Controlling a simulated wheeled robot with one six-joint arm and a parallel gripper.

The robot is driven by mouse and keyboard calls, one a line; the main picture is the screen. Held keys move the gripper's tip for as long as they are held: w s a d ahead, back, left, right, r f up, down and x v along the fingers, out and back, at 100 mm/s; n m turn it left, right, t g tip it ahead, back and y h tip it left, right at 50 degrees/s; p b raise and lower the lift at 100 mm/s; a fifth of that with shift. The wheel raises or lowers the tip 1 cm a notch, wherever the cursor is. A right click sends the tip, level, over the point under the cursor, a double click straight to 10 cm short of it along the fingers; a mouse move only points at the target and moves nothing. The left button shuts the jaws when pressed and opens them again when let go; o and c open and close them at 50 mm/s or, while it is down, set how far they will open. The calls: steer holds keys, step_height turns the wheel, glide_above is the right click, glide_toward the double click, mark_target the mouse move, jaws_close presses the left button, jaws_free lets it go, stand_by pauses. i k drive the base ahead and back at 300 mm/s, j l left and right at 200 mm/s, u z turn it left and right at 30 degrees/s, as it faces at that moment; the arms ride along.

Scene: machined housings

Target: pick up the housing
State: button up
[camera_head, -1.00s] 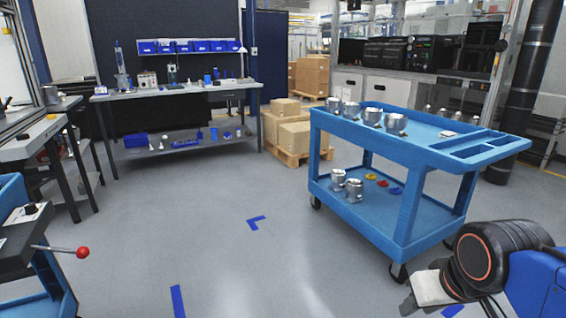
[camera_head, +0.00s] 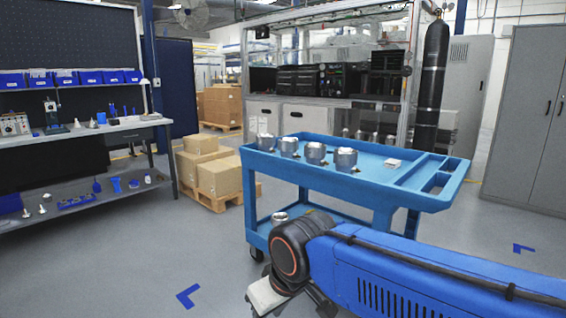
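Several silver machined housings stand in a row on the top tray of the blue cart (camera_head: 420,200). From left to right I see a first housing (camera_head: 265,143), a second (camera_head: 289,147), a third (camera_head: 315,153) and the rightmost one (camera_head: 345,159). Another housing (camera_head: 279,218) shows on the lower shelf, partly hidden by my arm. My arm crosses in front of the cart, with its end low at the bottom edge. My gripper (camera_head: 268,298) shows only as a light grey and dark part there, below and apart from the housings; its fingers cannot be made out.
A small white item (camera_head: 393,163) lies on the cart top beside empty compartments. Cardboard boxes (camera_head: 213,177) on a pallet stand left of the cart. A workbench (camera_head: 85,135) is at far left and a grey cabinet (camera_head: 535,120) at right. Floor at front left is clear.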

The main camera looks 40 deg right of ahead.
mark_target(288, 147)
steer(key=i+j+z, duration=0.1)
steer(key=i+z, duration=0.3)
steer(key=i+j+z, duration=0.25)
steer(key=i+z, duration=0.2)
steer(key=i+j+z, duration=0.65)
steer(key=j+z, duration=0.2)
steer(key=i+j+z, duration=0.1)
steer(key=j+z, duration=0.4)
steer(key=j, duration=1.7)
